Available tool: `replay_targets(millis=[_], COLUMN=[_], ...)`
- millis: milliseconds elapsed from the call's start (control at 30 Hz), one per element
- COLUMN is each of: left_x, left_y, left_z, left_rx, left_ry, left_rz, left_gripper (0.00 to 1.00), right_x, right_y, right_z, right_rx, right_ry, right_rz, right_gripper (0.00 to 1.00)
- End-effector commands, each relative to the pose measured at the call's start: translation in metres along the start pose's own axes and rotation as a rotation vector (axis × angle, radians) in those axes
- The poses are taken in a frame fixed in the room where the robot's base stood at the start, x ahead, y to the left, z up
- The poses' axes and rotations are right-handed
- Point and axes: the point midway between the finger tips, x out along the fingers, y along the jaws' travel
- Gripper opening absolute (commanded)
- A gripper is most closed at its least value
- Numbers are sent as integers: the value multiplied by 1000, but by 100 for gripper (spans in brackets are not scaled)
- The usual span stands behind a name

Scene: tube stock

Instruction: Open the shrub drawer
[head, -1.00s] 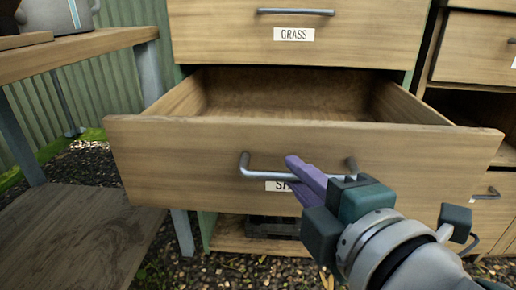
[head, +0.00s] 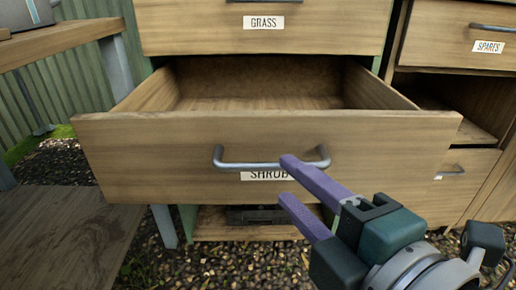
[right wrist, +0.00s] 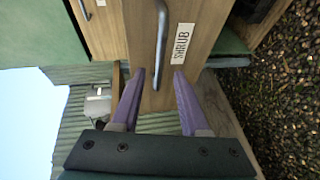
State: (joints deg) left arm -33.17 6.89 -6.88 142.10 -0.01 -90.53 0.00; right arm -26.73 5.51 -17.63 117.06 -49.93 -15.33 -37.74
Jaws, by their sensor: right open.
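The shrub drawer (head: 150,165) is pulled well out of the cabinet, and its empty inside shows in the head view. Its metal handle (head: 245,165) is a bar above the SHRUB label (head: 264,175). My right gripper (head: 285,180) is open, with purple fingers in front of the drawer's face, near the right part of the handle. In the right wrist view the handle (right wrist: 161,45) lies beyond the spread fingertips (right wrist: 158,75), with nothing between the fingers. My left gripper is in neither view.
The closed GRASS drawer (head: 200,30) is above. A wooden table (head: 60,47) stands at left. A cabinet with a SPARES drawer (head: 440,45) stands at right. Gravel (head: 215,262) covers the ground, and a dark object (head: 257,215) sits on the shelf below.

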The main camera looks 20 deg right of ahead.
Motion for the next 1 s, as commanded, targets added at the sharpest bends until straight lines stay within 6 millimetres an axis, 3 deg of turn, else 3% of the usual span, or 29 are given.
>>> replay_targets(millis=[100,300,800,900,1000], left_x=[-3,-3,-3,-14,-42], left_y=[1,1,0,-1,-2], left_z=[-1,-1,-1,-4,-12], left_rx=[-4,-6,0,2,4], left_ry=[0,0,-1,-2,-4], left_rz=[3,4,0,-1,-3], left_gripper=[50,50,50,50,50], right_x=[-20,-38,-41,-43,-48], right_y=[0,-1,0,11,39], right_z=[0,0,0,3,13], right_rx=[2,0,0,18,85], right_ry=[-3,-1,-1,-15,-65], right_rz=[-4,-1,0,-6,-31], right_gripper=[45,45,45,45,45])
